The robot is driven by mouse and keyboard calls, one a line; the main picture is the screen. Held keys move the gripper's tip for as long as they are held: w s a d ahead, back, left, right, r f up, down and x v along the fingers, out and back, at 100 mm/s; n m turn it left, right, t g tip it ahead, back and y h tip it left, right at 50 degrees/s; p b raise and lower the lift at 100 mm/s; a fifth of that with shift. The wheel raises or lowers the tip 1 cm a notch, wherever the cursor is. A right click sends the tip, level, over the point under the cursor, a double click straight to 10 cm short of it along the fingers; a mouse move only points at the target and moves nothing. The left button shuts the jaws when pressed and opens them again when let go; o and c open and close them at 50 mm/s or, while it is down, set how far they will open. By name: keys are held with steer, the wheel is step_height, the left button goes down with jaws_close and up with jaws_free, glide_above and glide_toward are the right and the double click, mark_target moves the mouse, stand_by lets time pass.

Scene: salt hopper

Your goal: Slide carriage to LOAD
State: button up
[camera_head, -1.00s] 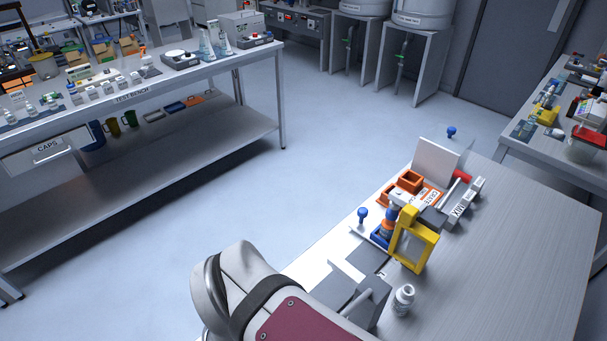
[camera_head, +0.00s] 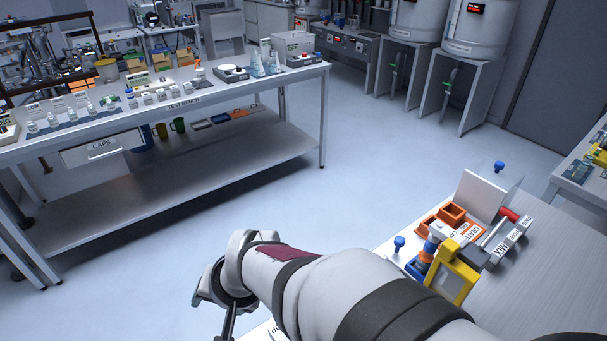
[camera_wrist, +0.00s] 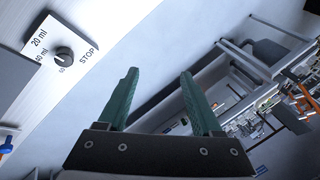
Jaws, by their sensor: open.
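My gripper (camera_wrist: 159,76) is open in the wrist view, with its two green fingers apart and nothing between them. In the head view my arm crosses the lower middle, and the fingertips cannot be made out. I cannot identify the carriage for certain, and no LOAD label is readable. A blue knob (camera_head: 399,243) stands beside the yellow-framed device (camera_head: 455,272) at right, and another blue knob (camera_head: 499,167) stands behind the white upright panel (camera_head: 483,203). In the wrist view a black dial (camera_wrist: 63,60) sits on a white plate marked 20 ml, 40 ml and STOP, left of the fingers.
Orange holders (camera_head: 452,212) and a unit marked MIX (camera_head: 501,250) stand on the right table (camera_head: 545,285). My arm hides part of this table. The test bench (camera_head: 215,97) with a CAPS drawer (camera_head: 103,150) is at back left. Open floor (camera_head: 350,165) lies between.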

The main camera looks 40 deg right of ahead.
steer(key=w+d+f+m+t+h, duration=0.2)
steer(key=w+d+f+m+h, duration=0.1)
steer(key=w+d, duration=0.4)
steer(key=m+g+h, duration=0.7)
steer(key=h, duration=0.6)
glide_toward(399, 240)
steer(key=x, duration=0.9)
steer(key=shift+c, duration=0.3)
steer(key=shift+a, duration=0.1)
jaws_close()
